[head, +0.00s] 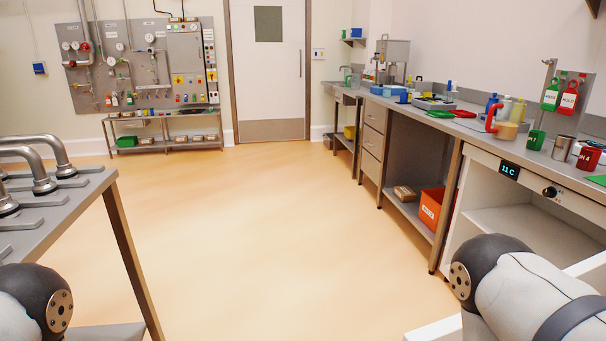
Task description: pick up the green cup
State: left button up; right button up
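A small green cup (536,139) stands upright on the right-hand counter (480,129), left of a metal cup (563,148). A lettered red cup (588,158) stands to the right of the metal one. Another small green item (348,80) is far back near the sink, too small to tell what it is. Only upper parts of my two arms show, at the lower left and lower right. Neither gripper is in view.
Green and red hanging tags (569,98) are on a stand behind the green cup. A red-handled vessel (503,125) stands left of it. An orange bin (432,208) is under the counter. A bench with metal pipes (55,200) is at left. The floor (270,230) between is clear.

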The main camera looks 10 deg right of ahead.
aim_at(535, 138)
jog(key=i+j+z, duration=0.15)
jog(key=i, duration=0.35)
jog(key=i+j+z, duration=0.15)
jog(key=i, duration=0.4)
jog(key=i+j+z, duration=0.15)
jog(key=i+j, duration=0.15)
jog(key=i, duration=0.2)
jog(key=i+j+z, duration=0.15)
jog(key=i+j, duration=0.15)
jog(key=i, duration=0.15)
